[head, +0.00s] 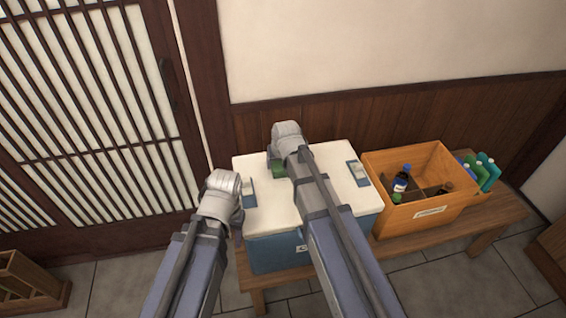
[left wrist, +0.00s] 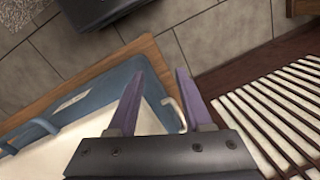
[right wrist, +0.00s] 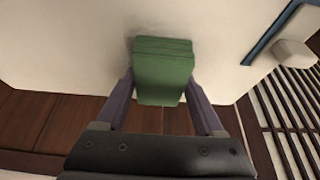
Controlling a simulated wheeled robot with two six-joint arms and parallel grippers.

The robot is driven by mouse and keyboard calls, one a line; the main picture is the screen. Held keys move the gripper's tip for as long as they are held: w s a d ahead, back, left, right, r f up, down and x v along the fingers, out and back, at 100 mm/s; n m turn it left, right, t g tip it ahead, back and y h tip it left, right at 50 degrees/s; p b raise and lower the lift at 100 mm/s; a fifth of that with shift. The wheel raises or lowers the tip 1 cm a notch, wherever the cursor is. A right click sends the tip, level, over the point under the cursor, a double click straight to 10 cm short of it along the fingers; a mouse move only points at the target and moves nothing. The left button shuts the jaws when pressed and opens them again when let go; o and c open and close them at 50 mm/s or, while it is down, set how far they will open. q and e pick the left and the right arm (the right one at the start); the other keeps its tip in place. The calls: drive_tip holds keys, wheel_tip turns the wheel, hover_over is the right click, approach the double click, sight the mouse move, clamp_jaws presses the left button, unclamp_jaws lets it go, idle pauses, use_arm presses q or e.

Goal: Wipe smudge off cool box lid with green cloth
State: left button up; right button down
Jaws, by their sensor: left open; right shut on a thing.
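The cool box has a cream lid (head: 258,209) and a blue body (head: 275,254), and stands on a wooden bench. The green cloth (right wrist: 163,72) is a folded pad between the fingers of my right gripper (right wrist: 165,105), against or just over the lid. In the head view the cloth (head: 278,169) shows only in part beside my right wrist, near the lid's back edge. My left gripper (left wrist: 157,98) is open and empty by the lid's left end, with a pale handle near its fingers. A faint dark mark or shadow borders the cloth; I see no clear smudge.
An orange crate (head: 398,219) with bottles stands right of the cool box on the bench (head: 490,226). Teal and green bottles (head: 487,172) stand beyond it. A wood-panelled wall is behind, a slatted door (head: 95,110) at left. A wooden rack (head: 30,283) sits on the floor.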

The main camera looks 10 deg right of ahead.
sight(269, 172)
drive_tip(key=shift+a, duration=0.15)
drive_tip(key=shift+a+r, duration=0.1)
drive_tip(key=shift+a, duration=1.6)
drive_tip(key=shift+s, duration=0.9)
drive_tip(key=shift+w+d, duration=0.15)
drive_tip(key=shift+d, duration=1.8)
drive_tip(key=shift+d, duration=0.1)
drive_tip(key=shift+w+d, duration=0.1)
drive_tip(key=shift+d, duration=3.25)
